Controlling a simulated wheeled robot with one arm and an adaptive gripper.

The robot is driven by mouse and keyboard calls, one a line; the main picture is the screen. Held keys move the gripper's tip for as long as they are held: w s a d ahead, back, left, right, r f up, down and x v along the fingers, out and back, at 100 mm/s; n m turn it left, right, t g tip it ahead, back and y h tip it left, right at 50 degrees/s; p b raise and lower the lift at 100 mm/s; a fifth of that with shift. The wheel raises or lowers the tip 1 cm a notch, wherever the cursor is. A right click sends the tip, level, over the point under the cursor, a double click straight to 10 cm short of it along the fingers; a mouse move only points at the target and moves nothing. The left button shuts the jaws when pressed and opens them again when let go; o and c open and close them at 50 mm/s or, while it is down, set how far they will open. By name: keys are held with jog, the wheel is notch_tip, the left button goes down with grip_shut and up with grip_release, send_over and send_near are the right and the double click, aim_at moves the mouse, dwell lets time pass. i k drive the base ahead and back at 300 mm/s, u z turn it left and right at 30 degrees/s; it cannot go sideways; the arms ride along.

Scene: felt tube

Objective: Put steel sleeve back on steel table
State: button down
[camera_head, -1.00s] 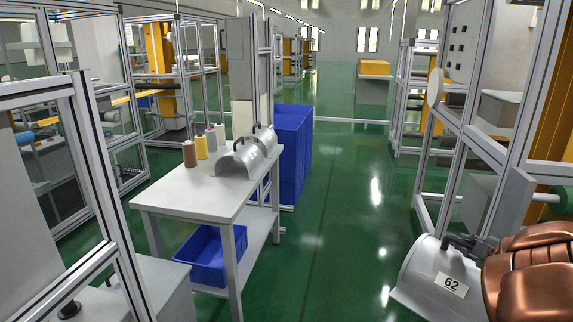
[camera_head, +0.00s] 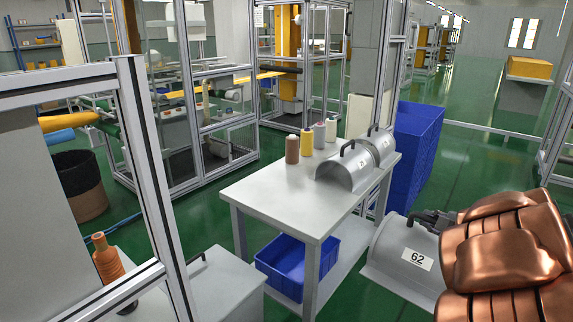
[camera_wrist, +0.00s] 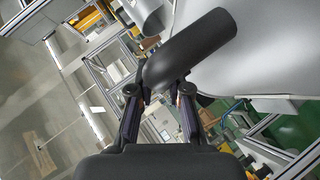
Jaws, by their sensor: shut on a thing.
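The steel sleeve (camera_head: 390,262) is a grey half-round cover with a white label "62" and a dark handle. My gripper (camera_wrist: 160,100) is shut on the sleeve's black handle (camera_wrist: 195,45) in the wrist view; the sleeve's grey surface (camera_wrist: 255,70) fills the upper right there. The steel table (camera_head: 250,190) is light grey and stands left of the sleeve in the head view. My fingertips are mostly hidden in the head view.
Two similar sleeves (camera_head: 345,178) stand on the table's far right part, with several thread spools (camera_head: 292,149) beside them. The table's front left top is clear. A blue bin (camera_head: 290,262) is on its lower shelf. Blue crates (camera_head: 415,150) stand behind. A metal frame (camera_head: 150,180) is at left.

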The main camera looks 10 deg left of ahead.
aim_at(310, 205)
jog(key=u, duration=0.5)
jog(key=i, duration=1)
jog(key=u, duration=1.15)
jog(key=i, duration=0.4)
jog(key=u, duration=0.3)
